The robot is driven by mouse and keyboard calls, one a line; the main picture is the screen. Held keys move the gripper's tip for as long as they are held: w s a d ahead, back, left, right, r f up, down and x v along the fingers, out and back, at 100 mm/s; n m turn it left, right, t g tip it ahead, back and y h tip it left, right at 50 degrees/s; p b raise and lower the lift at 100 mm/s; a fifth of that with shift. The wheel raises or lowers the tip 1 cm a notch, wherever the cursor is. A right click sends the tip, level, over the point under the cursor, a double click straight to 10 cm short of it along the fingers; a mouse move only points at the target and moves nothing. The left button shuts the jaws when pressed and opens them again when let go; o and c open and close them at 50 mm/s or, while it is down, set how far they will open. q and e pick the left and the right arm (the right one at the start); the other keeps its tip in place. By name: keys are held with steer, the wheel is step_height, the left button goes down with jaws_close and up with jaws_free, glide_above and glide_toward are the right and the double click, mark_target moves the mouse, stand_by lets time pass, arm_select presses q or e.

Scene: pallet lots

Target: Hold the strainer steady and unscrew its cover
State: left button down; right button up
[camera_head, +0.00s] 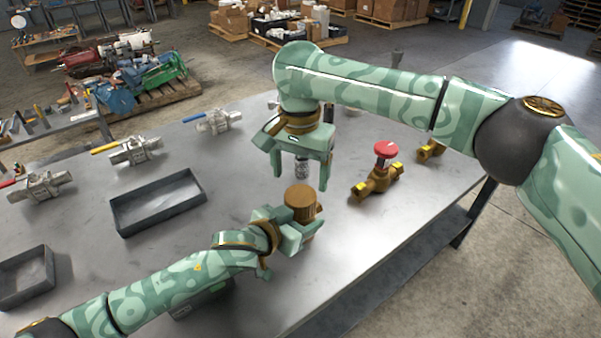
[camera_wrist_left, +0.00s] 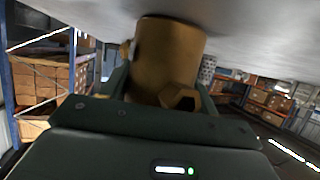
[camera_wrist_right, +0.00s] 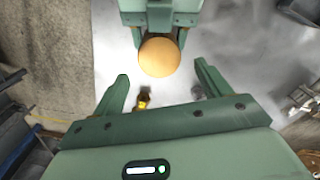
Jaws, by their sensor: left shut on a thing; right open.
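The strainer is a brass body with a round brown-gold cover (camera_head: 301,197) on top, above the grey table. My left gripper (camera_head: 298,228) is shut on the strainer's body and holds it with the cover upward. The left wrist view shows the brass cylinder (camera_wrist_left: 168,55) and a hex end (camera_wrist_left: 181,98) between the fingers. My right gripper (camera_head: 301,182) is open, fingers pointing down, just above the cover and apart from it. In the right wrist view, the round cover (camera_wrist_right: 159,57) lies ahead between the open fingertips.
A red-handled brass valve (camera_head: 377,178) stands right of the grippers, with another brass fitting (camera_head: 430,151) behind it. An empty dark tray (camera_head: 158,203) and several lever valves (camera_head: 122,151) lie left. A knurled grey piece (camera_head: 302,168) shows behind the right fingers. The front right table is clear.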

mark_target(300, 195)
steer(key=shift+d+r+m, duration=0.1)
steer(key=shift+m, duration=0.4)
steer(key=shift+f, duration=0.4)
step_height(300, 195, down, 7)
steer(key=shift+r, duration=0.1)
steer(key=c, duration=1)
steer(key=n, duration=0.6)
steer(key=shift+n, duration=0.3)
